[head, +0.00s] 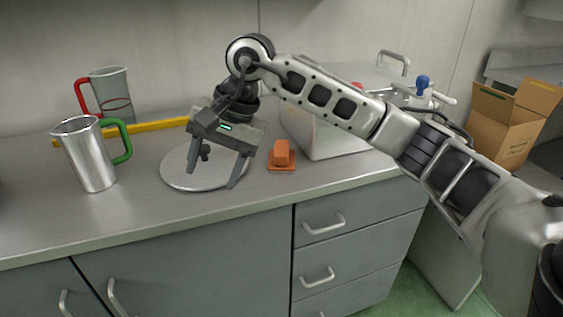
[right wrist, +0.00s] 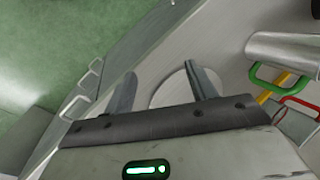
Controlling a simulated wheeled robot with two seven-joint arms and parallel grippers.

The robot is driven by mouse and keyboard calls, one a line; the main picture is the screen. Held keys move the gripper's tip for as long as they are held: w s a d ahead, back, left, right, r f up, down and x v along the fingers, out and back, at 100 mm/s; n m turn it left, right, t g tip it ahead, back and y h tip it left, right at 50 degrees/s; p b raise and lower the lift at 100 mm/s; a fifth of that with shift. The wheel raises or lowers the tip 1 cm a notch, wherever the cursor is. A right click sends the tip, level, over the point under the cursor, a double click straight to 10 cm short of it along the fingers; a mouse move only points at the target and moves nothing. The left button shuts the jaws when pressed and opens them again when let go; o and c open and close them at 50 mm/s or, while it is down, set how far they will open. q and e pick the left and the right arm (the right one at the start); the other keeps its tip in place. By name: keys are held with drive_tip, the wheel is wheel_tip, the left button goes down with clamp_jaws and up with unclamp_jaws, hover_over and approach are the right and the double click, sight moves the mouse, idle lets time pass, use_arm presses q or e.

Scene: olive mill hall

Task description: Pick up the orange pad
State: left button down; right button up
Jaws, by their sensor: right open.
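The orange pad (head: 282,156), a small block with a raised grip on a flat base, lies on the steel counter (head: 60,220) in the head view. It is right of the round metal disc and just in front of the large metal box. My right gripper (head: 213,178) is open and empty, pointing down over the disc, to the left of the pad and apart from it. In the right wrist view the open fingers (right wrist: 159,68) show over the disc (right wrist: 172,90); I cannot see the pad there. My left gripper is not in view.
A steel jug with a green handle (head: 92,160) and a clear jug with a red handle (head: 112,90) stand at the left. A yellow bar (head: 155,125) lies behind the disc. The metal box (head: 325,135) stands close behind the pad. The counter's front strip is clear.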

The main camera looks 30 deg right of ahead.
drive_tip(key=w+d+r+t+h, duration=0.1)
drive_tip(key=d+r+h, duration=0.25)
drive_tip(key=d, duration=0.35)
drive_tip(key=w+d+r+t+h, duration=0.1)
drive_tip(key=d+r+h, duration=0.2)
drive_tip(key=d+r, duration=0.35)
drive_tip(key=b, duration=0.1)
hover_over(282, 147)
drive_tip(key=s+a, duration=0.2)
drive_tip(key=f, duration=0.9)
drive_tip(key=shift+s+d+f, duration=0.2)
drive_tip(key=shift+d+f, duration=0.05)
drive_tip(key=shift+f, duration=0.1)
drive_tip(key=shift+x, duration=3.2)
drive_tip(key=shift+a, duration=0.1)
drive_tip(key=c, duration=1.2)
drive_tip(key=shift+o, duration=0.2)
drive_tip(key=shift+r, duration=0.1)
